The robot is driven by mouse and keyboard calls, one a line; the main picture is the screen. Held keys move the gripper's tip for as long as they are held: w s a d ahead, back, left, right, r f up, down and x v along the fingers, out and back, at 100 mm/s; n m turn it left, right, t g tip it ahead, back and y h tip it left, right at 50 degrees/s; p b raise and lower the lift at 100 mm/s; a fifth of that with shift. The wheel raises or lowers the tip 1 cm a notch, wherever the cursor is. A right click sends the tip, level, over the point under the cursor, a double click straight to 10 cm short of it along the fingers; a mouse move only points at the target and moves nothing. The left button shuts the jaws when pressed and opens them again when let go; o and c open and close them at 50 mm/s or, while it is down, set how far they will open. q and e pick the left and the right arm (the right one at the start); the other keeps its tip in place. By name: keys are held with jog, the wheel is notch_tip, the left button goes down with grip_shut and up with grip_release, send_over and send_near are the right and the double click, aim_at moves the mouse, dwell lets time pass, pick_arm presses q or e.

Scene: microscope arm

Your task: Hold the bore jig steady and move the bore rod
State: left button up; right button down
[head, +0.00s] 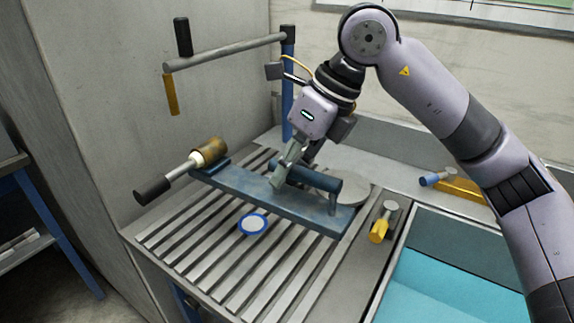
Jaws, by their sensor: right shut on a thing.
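The bore jig (240,186) is a long blue plate lying across the slatted bench top, with a brass-brown sleeve (208,151) at its left end and a raised blue bar handle (321,181) toward its right end. The bore rod (178,173) has a pale shaft and a black grip (152,191). It sticks out of the sleeve to the lower left, and its inner end is hidden in the sleeve. My right gripper (283,173) reaches down from above and is shut on the bore jig near the left end of the bar handle; the exact contact is partly hidden. My left gripper is out of view.
An overhead arm (225,52) on a blue post (288,90) stands behind. A blue-rimmed disc (252,224) lies in front of the jig, a grey round plate (344,189) behind it. A yellow-handled tool (383,222) lies right, beside a teal basin (450,265).

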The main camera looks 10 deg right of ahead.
aim_at(289, 197)
jog(key=shift+f+b, duration=1.55)
jog(key=shift+f, duration=0.5)
jog(key=shift+f+b, duration=0.9)
jog(key=shift+f, duration=0.2)
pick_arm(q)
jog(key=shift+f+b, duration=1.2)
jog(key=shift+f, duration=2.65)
pick_arm(e)
jog(key=shift+f+b, duration=0.95)
jog(key=shift+f, duration=1.85)
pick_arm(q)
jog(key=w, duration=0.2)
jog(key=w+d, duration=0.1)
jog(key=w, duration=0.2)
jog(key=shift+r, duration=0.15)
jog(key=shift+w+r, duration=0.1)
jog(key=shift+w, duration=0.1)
pick_arm(e)
jog(key=shift+f, duration=0.2)
pick_arm(q)
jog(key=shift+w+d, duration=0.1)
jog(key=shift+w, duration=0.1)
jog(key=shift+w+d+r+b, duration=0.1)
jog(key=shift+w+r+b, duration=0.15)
jog(key=shift+b, duration=0.1)
pick_arm(e)
jog(key=shift+f, duration=0.2)
